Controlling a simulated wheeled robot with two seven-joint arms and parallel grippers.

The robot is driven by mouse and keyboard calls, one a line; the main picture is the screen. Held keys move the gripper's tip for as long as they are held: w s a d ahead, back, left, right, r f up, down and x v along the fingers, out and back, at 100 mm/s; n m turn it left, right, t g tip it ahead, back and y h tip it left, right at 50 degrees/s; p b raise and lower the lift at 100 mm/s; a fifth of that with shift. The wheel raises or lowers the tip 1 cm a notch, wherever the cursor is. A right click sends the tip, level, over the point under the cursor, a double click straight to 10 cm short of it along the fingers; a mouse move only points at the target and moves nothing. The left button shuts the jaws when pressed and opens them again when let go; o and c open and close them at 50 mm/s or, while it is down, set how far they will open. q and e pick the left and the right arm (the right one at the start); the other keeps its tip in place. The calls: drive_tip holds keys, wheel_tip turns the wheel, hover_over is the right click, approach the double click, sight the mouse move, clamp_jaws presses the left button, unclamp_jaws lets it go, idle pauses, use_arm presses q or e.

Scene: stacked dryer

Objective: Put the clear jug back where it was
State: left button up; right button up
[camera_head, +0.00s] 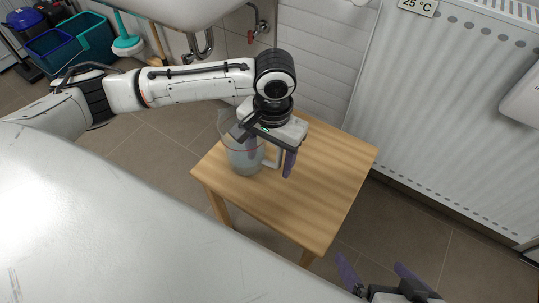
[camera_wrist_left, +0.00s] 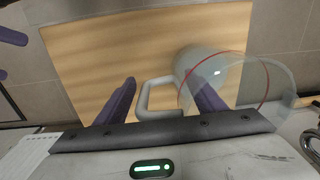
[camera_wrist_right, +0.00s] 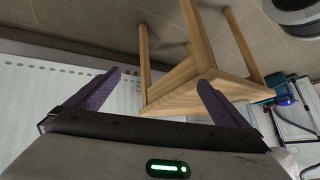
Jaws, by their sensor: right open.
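The clear jug (camera_head: 240,160) stands upright on the small wooden table (camera_head: 325,180), near its left corner. It has a red line round its rim and a pale handle on its right side. My left gripper (camera_head: 270,164) is open over the jug, pointing down. In the left wrist view, the jug's handle (camera_wrist_left: 146,96) lies between the open fingers. One finger overlaps the clear wall of the jug (camera_wrist_left: 205,62) and seems to be inside it; the other is outside the handle. My right gripper (camera_head: 380,272) is open and empty, low at the bottom right, away from the table.
A white radiator (camera_head: 440,90) stands behind the table on the right. A sink (camera_head: 180,10) with pipes hangs at the top. The table's right part is clear.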

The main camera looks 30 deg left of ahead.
use_arm(q)
drive_tip(key=shift+r, duration=0.1)
wheel_tip(320, 180, up, 3)
drive_tip(key=shift+r+p, duration=0.1)
drive_tip(key=shift+p, duration=0.75)
drive_tip(key=shift+d+r+p, duration=0.1)
drive_tip(key=shift+r+p, duration=0.35)
drive_tip(key=shift+r, duration=0.5)
wheel_tip(320, 180, up, 7)
drive_tip(key=p, duration=0.3)
drive_tip(key=shift+d, duration=0.15)
use_arm(e)
drive_tip(key=d+r+t, duration=0.1)
drive_tip(key=s+d+r+m+t+h, duration=0.1)
drive_tip(key=d, duration=0.1)
drive_tip(key=shift+r+m, duration=0.3)
use_arm(q)
drive_tip(key=shift+c, duration=0.5)
